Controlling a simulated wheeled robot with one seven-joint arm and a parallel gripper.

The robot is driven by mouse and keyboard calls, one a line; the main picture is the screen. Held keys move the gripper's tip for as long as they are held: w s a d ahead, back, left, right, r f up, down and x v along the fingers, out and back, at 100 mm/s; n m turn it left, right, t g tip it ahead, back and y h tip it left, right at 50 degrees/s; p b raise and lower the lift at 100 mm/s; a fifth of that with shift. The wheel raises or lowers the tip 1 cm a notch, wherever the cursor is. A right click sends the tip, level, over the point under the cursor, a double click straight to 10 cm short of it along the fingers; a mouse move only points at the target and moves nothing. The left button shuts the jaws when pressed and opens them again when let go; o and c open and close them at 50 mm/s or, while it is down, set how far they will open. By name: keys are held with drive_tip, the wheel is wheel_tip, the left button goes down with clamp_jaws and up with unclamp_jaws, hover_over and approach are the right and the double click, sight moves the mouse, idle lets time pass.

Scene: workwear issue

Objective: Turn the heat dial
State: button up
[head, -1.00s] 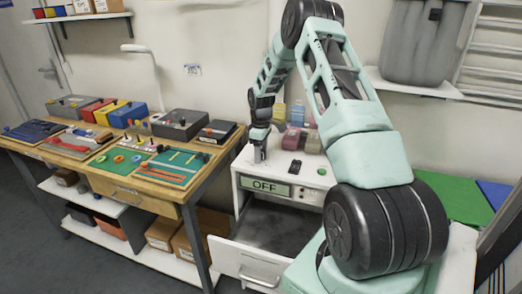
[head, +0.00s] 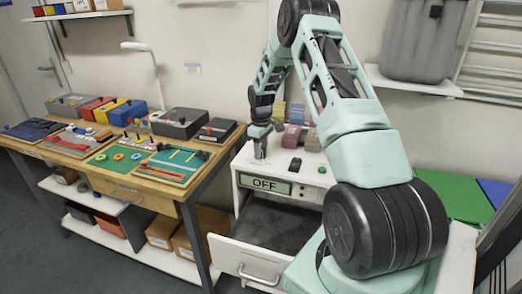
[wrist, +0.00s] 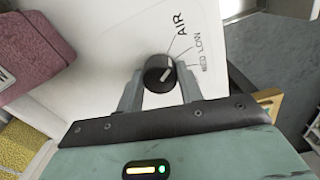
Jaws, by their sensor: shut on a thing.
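The heat dial (wrist: 160,73) is a round black knob with a pale pointer mark on a white top face, in the wrist view. Printed lines fan out from it to the words AIR, LOW and MED. My gripper (wrist: 160,92) is shut on the dial, one finger on each side of it. In the head view my gripper (head: 260,149) points down at the left part of the white cabinet's top (head: 275,164), and the dial is hidden there. The display (head: 265,184) on the cabinet front reads OFF.
A black object (head: 295,165) and a green button (head: 322,170) are right of my gripper. Pink and yellow blocks stand behind it; a pink one (wrist: 40,50) is close in the wrist view. The cabinet's drawer (head: 248,262) is open. A wooden workbench (head: 120,185) stands left.

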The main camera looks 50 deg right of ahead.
drive_tip(key=shift+m, duration=1.9)
drive_tip(key=shift+b, duration=0.3)
drive_tip(key=o, duration=1)
drive_tip(key=shift+r, duration=0.1)
wheel_tip(320, 180, up, 17)
drive_tip(key=b, duration=0.2)
drive_tip(key=shift+r+b, duration=0.15)
drive_tip(key=shift+b, duration=0.2)
